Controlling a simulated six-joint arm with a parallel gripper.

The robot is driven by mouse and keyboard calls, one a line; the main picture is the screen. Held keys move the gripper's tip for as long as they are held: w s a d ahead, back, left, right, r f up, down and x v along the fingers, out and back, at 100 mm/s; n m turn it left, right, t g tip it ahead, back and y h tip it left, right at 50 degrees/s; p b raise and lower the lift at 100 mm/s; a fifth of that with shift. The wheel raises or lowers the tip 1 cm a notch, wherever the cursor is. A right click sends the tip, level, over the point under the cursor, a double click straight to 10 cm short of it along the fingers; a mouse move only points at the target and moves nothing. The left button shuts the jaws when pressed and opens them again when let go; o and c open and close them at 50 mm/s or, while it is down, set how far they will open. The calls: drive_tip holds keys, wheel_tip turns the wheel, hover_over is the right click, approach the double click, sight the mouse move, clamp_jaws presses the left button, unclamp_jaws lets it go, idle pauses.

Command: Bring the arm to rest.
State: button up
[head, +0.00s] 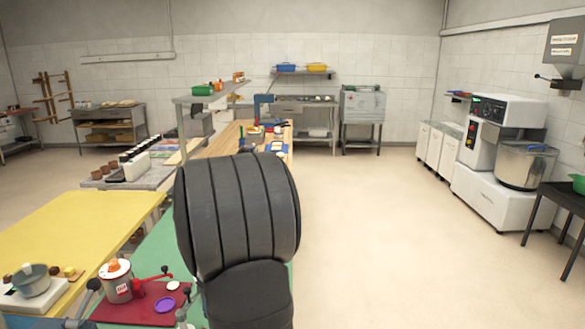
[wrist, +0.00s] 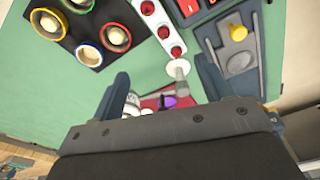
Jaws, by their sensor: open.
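My gripper (wrist: 165,88) shows in the wrist view with its two blue-grey fingers wide apart and nothing between their tips. Its fingers point over a green worktop (wrist: 85,85). In the head view my dark arm stands large in the middle and the gripper cannot be made out. Near the fingers in the wrist view is a pale upright piece with a round white top (wrist: 178,66). A purple round thing (wrist: 169,102) lies beyond it, partly hidden by my gripper's body.
In the head view, a red mat (head: 140,312) carries a pot (head: 118,287). A yellow table (head: 75,235) stands left.

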drive_tip(key=s+a+n, duration=0.4)
drive_tip(key=s+a, duration=0.2)
drive_tip(key=s, duration=0.3)
drive_tip(key=s+a+f, duration=0.1)
drive_tip(key=a+f, duration=0.3)
drive_tip(key=a, duration=0.3)
drive_tip(key=shift+s, duration=0.2)
drive_tip(key=shift+f, duration=0.1)
drive_tip(key=w+d+r, duration=0.2)
drive_tip(key=d+r, duration=0.3)
drive_tip(key=d, duration=0.3)
drive_tip(key=w+d+m, duration=0.4)
drive_tip(key=w+d, duration=0.2)
drive_tip(key=w, duration=0.4)
drive_tip(key=shift+d+f+m, duration=0.25)
drive_tip(key=shift+f+m, duration=0.15)
drive_tip(key=shift+f, duration=0.05)
